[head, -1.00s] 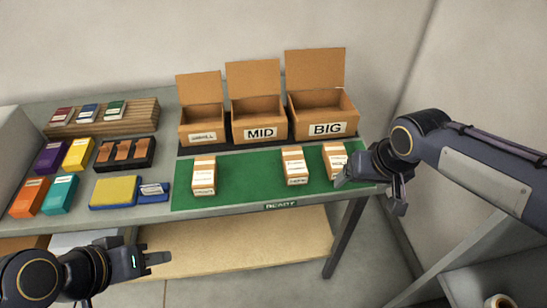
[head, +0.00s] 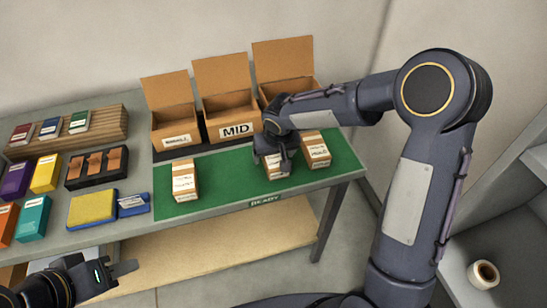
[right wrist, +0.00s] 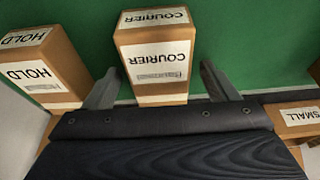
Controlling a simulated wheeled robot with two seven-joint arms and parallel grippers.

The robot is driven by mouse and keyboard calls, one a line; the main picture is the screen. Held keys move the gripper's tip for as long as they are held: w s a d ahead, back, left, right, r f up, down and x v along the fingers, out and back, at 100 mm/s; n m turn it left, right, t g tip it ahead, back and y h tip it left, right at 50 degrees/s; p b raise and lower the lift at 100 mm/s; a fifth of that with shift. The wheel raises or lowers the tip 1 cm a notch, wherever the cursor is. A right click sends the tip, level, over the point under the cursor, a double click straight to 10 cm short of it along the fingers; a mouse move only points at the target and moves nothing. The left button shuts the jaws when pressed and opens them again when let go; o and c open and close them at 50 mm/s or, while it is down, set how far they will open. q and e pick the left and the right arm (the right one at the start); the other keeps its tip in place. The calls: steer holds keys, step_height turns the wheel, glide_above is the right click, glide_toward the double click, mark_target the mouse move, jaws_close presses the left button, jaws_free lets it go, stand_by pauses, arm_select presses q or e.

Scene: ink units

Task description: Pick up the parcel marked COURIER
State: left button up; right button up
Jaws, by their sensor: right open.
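The COURIER parcel (right wrist: 155,62), a brown box with white labels, stands between the two fingers of my right gripper (right wrist: 159,72) in the right wrist view. The fingers are open, one on each side, with a visible gap at the right finger. In the head view, this is the middle parcel (head: 277,172) on the green mat (head: 228,180), partly hidden by my right gripper (head: 272,155). The HOLD parcel (right wrist: 42,70) is close beside the left finger; in the head view it is the right parcel (head: 317,150). My left gripper (head: 122,269) is low at the left, empty, its opening unclear.
A third parcel (head: 184,182) stands at the mat's left. Open cartons stand behind, including the MID carton (head: 237,118) and the SMALL carton (right wrist: 300,118). A yellow pad (head: 92,208) and a black tray (head: 97,168) are at the left. Mat between left and middle parcels is free.

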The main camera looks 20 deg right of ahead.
steer(key=shift+w+f, duration=0.1)
steer(key=shift+f, duration=0.35)
steer(key=c, duration=1.2)
steer(key=shift+r, duration=0.1)
